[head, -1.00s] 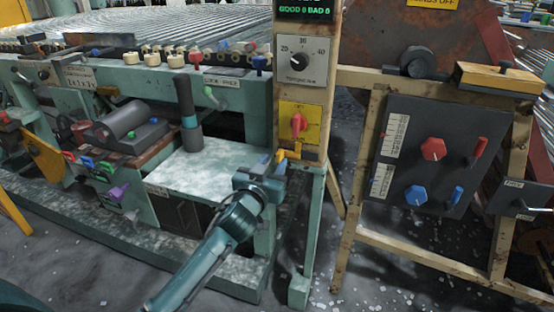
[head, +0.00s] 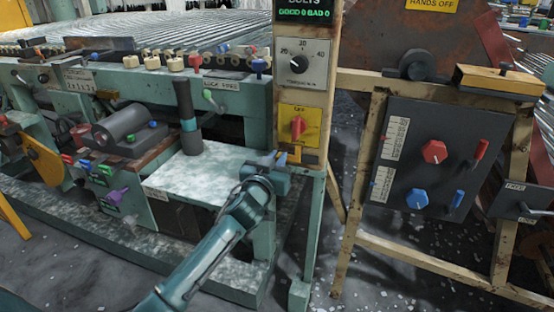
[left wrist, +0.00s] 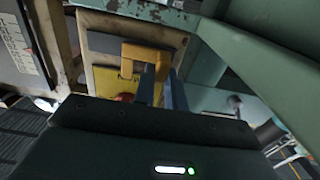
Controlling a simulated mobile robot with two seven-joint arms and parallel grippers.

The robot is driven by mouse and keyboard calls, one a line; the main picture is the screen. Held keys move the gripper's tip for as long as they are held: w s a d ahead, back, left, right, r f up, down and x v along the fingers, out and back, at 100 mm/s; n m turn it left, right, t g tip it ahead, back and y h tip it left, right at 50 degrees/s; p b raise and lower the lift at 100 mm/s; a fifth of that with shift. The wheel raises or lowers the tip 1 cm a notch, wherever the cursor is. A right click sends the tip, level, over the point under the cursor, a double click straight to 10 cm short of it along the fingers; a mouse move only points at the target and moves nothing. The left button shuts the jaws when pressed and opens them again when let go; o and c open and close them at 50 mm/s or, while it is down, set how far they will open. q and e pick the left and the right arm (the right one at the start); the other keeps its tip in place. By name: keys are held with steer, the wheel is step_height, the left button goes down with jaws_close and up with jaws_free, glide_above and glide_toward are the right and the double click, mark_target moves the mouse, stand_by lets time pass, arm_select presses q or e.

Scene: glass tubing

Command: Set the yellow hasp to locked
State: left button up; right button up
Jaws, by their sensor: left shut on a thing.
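The yellow hasp (head: 295,156) is small and sits low on the wooden post, below the yellow plate with the red rotary switch. In the left wrist view the hasp (left wrist: 143,53) shows as a bent yellow handle in front of a grey plate. My left gripper (head: 279,159) reaches it from the front left. Its two fingers (left wrist: 159,82) are shut on the hasp's lower end in the wrist view. The fingers partly hide the hasp in the head view. My right gripper is not in view.
The red switch (head: 298,127) is just above the hasp, with a grey dial (head: 302,64) higher up. A pale bench top (head: 205,172) with a dark upright lever (head: 187,115) lies left. A dark panel (head: 425,155) with red and blue knobs stands right.

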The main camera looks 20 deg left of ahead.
mark_target(293, 153)
arm_select(q)
jaws_close()
steer(key=shift+s+d, duration=0.1)
steer(key=shift+d, duration=1.35)
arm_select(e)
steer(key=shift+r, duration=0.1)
arm_select(q)
steer(key=o, duration=0.7)
jaws_free()
steer(key=shift+s, duration=0.1)
steer(key=shift+s, duration=0.35)
steer(key=s+p, duration=0.2)
steer(key=s, duration=1)
steer(key=shift+s+a, duration=0.15)
steer(key=shift+a, duration=0.05)
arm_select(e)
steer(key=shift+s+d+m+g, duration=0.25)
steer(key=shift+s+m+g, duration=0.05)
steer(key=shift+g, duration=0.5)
